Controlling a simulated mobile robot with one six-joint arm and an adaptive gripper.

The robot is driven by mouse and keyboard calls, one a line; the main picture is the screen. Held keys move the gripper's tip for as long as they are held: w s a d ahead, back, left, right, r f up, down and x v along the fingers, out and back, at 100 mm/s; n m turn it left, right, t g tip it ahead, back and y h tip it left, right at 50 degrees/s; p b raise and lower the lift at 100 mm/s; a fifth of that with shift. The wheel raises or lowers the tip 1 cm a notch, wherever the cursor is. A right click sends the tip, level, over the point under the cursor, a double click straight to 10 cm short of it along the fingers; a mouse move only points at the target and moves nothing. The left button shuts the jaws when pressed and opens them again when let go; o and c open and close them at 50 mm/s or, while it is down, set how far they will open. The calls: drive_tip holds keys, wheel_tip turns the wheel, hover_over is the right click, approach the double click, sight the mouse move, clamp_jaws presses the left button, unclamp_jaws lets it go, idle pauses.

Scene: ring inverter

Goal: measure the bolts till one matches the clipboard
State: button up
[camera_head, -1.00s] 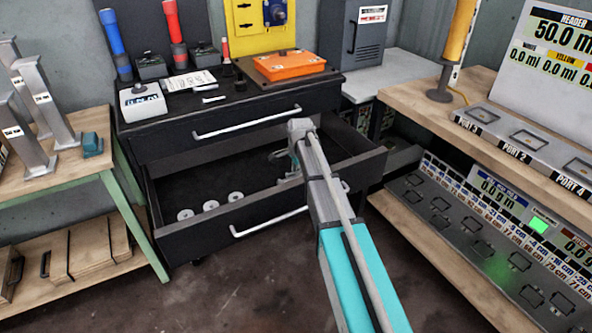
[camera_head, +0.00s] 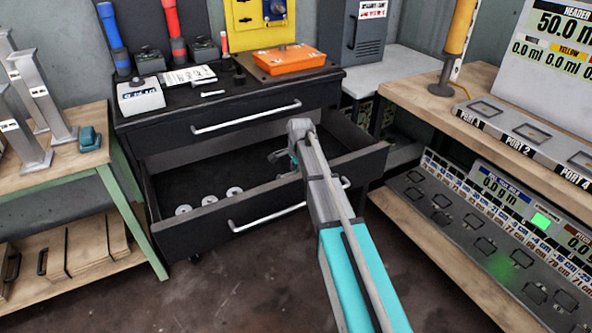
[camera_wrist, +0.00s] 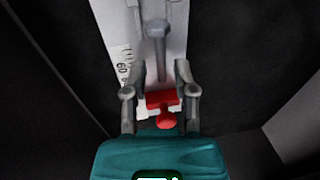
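My gripper (camera_head: 298,150) reaches down into the open drawer (camera_head: 205,225) of the black cabinet. In the wrist view, its fingers (camera_wrist: 159,68) are apart, one on each side of a red slider piece (camera_wrist: 162,99) on a white measuring scale (camera_wrist: 124,68) marked 60. A grey bolt (camera_wrist: 160,52) lies lengthwise along the scale, its head away from me and its shaft end near the red piece. Whether the bolt touches the red piece is unclear. No clipboard is clearly identifiable; a white printed sheet (camera_head: 188,75) lies on the cabinet top.
Washer-like discs (camera_head: 209,199) lie in the drawer's left part. An orange case (camera_head: 290,60) and a white box (camera_head: 141,97) stand on the cabinet top. A wooden bench (camera_head: 85,160) is on the left, shelves with panels (camera_head: 530,150) on the right. The floor in front is clear.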

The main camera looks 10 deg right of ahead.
drive_tip(key=shift+o, duration=0.3)
drive_tip(key=shift+r, duration=0.2)
wheel_tip(320, 180, up, 15)
drive_tip(key=p, duration=1.5)
drive_tip(key=s+r+p, duration=0.9)
drive_tip(key=r+p, duration=0.5)
drive_tip(key=shift+s+d+r+p, duration=0.15)
drive_tip(key=shift+s+d+p, duration=0.1)
drive_tip(key=shift+p, duration=0.05)
idle(0.7)
drive_tip(key=s+r+n+g+p, duration=0.1)
drive_tip(key=s+r+n+p, duration=0.1)
drive_tip(key=s+n, duration=1.2)
drive_tip(key=s, duration=0.5)
drive_tip(key=shift+s+a+n+g+h, duration=0.15)
drive_tip(key=shift+s+n+g+h, duration=0.15)
drive_tip(key=shift+s+g, duration=0.1)
drive_tip(key=shift+w+a, duration=0.1)
